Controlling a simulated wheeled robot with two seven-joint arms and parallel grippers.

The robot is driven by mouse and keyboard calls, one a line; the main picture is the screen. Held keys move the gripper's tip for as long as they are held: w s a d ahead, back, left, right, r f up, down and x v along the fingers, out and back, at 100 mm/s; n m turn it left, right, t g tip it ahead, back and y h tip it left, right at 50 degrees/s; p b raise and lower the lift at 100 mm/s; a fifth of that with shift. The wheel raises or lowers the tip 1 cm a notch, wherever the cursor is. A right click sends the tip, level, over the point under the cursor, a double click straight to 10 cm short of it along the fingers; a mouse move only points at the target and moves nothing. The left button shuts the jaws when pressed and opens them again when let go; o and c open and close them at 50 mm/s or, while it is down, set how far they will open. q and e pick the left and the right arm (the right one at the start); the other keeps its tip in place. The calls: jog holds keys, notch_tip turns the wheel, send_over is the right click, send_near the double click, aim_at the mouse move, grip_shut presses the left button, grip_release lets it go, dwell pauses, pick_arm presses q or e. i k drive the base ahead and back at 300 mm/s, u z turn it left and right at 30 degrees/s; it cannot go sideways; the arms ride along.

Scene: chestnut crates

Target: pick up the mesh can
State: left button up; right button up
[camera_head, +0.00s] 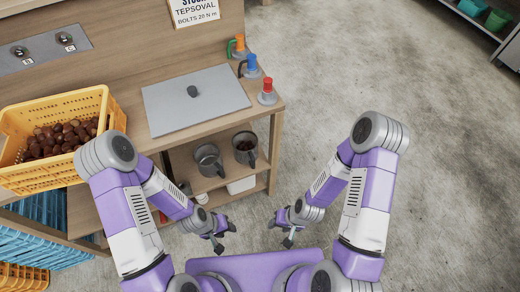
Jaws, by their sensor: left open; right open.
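Two grey metal cans stand on the shelf below the worktop. The right can (245,150) has dark brown contents. I cannot tell at this size which is the mesh can. My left gripper (222,240) is open and empty, in front of the shelf and below the cans in the picture. Neither gripper touches a can.
A wooden worktop (270,108) with a grey lid plate (195,101) overhangs the shelf. A yellow crate (62,103) of chestnuts stands at left. A white box (241,185) sits lower down. The floor (420,90) at right is clear.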

aim_at(245, 142)
jog(key=u, duration=0.75)
jog(key=k, duration=0.4)
jog(key=z, duration=0.7)
jog(key=i, duration=0.8)
jog(key=u, duration=0.7)
